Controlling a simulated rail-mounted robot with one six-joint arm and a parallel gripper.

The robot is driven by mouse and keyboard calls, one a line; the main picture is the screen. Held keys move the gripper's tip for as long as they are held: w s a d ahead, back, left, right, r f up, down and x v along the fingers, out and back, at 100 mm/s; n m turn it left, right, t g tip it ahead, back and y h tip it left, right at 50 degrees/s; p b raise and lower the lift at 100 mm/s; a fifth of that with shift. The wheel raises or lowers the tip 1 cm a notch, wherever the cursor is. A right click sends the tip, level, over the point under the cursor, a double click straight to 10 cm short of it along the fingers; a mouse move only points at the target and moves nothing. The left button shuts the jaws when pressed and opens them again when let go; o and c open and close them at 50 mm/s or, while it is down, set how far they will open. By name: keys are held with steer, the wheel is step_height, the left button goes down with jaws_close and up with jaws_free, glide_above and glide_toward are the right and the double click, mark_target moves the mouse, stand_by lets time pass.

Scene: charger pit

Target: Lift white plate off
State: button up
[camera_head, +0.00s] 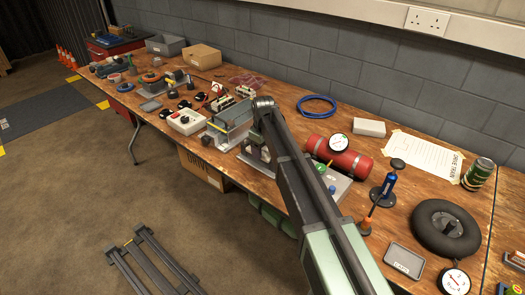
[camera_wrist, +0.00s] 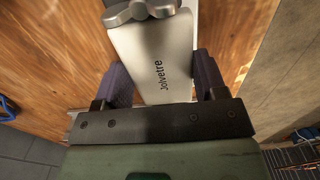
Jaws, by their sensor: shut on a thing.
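My gripper (camera_wrist: 162,72) has its two dark jaws on either side of a pale silver-white plate (camera_wrist: 150,42) in the wrist view and is shut on it. The plate bears dark lettering that reads like "Jolvetre". A grey lobed knob (camera_wrist: 142,11) sits over the plate's far end. My arm hides part of that spot. I cannot tell whether the plate is clear of what lies under it.
The wooden bench (camera_head: 292,122) is crowded. A white control box (camera_head: 186,121) stands to the left. A block wall runs behind.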

mark_target(263, 151)
step_height(263, 151, up, 20)
steer(key=p, duration=2)
steer(key=shift+f, duration=0.1)
